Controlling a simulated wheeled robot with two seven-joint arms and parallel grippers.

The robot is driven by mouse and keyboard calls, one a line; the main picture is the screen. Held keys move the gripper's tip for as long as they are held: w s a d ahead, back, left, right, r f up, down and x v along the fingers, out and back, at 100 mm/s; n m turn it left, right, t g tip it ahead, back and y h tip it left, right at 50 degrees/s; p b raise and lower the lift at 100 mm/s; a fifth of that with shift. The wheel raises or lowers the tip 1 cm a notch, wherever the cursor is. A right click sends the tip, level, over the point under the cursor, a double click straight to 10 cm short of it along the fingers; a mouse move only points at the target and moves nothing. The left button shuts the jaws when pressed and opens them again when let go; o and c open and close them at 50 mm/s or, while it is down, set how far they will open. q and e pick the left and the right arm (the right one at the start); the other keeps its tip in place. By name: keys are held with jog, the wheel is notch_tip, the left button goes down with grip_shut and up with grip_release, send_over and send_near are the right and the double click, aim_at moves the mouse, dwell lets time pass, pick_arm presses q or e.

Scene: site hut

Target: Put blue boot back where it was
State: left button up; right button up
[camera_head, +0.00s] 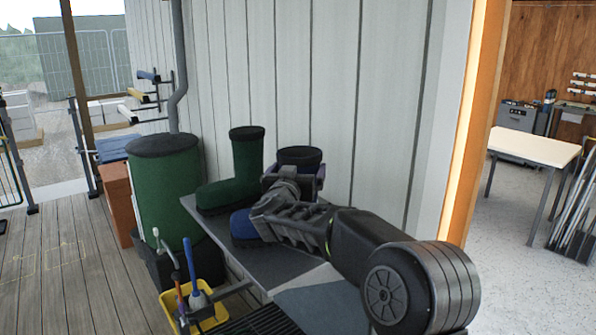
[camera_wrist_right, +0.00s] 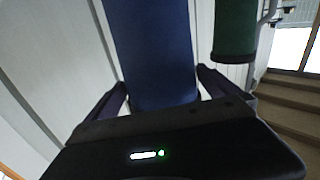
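The blue boot (camera_head: 243,226) stands upright on a grey shelf (camera_head: 297,262), its toe pointing left and its dark-rimmed top (camera_head: 299,154) showing above my gripper. My right gripper (camera_head: 294,175) is at its shaft, one finger on each side. In the right wrist view the blue shaft (camera_wrist_right: 155,55) fills the space between the two fingers, which appear to press on it. My right arm hides the middle of the boot. A green boot (camera_head: 233,178) stands upright just behind and left of it. My left gripper is out of view.
A green barrel (camera_head: 165,195) stands left of the shelf. A yellow bucket (camera_head: 188,312) with brushes is below the shelf's front left. The ribbed wall (camera_head: 330,90) is close behind the boots. Bare shelf shows in front of the blue boot.

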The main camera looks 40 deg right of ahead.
jog(key=b+v, duration=0.1)
jog(key=v, duration=1.1)
dwell(0.8)
